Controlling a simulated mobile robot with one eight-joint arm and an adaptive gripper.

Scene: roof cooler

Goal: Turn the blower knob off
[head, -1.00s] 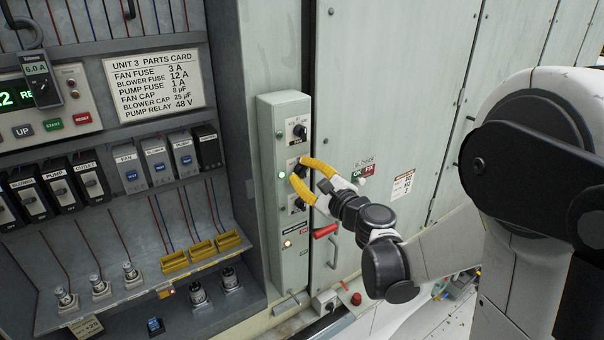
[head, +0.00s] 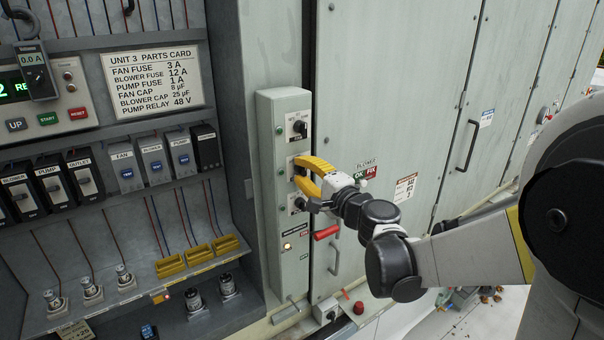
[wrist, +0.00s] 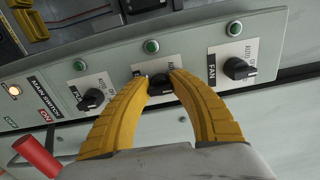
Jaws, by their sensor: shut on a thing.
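The narrow control box (head: 265,200) carries three black knobs in a column. My gripper (head: 300,172) has yellow fingers and is shut on the middle knob, the blower knob. In the wrist view the blower knob (wrist: 160,84) sits between the two fingertips (wrist: 160,78), and its label is mostly covered. The knob's exact pointing is hard to read behind the fingers. The green lamp beside it (head: 281,171) looks dim; it also shows in the wrist view (wrist: 152,46).
The fan knob (wrist: 238,68) is above the held one, the pump knob (wrist: 92,98) below it. A red lever (head: 326,232) sticks out lower on the box, near a lit lamp (head: 287,246). The open fuse cabinet (head: 110,230) is at left. A clip-on meter (head: 34,60) reads 0.0 A.

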